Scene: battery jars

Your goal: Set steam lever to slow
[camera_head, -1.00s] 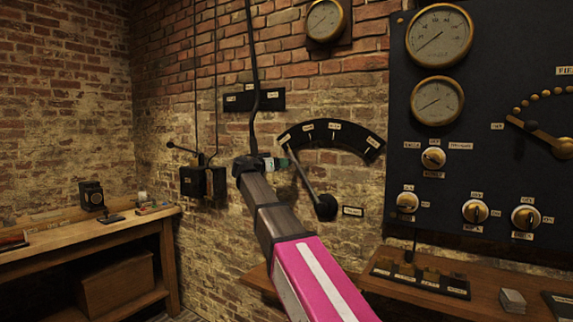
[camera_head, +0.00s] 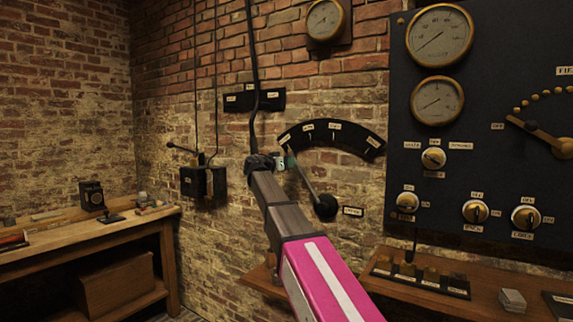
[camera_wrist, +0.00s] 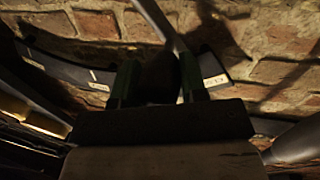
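The steam lever is a thin rod on a round dark hub (camera_head: 325,206) on the brick wall. It leans up and left towards the left end of a black curved scale (camera_head: 335,134) with several small pale labels, too small to read. The scale also shows in the wrist view (camera_wrist: 68,72). My gripper (camera_head: 287,161) is at the lever's upper end. In the wrist view, my gripper's two green-edged fingers (camera_wrist: 158,85) stand apart on either side of a dark handle at the end of the rod (camera_wrist: 165,28). Contact with the handle is too dark to make out.
A dark panel with gauges (camera_head: 437,99) and knobs (camera_head: 433,158) stands to the right, above a wooden shelf (camera_head: 470,300). A black switch box (camera_head: 203,182) is on the wall to the left. A wooden bench (camera_head: 100,232) stands at the far left.

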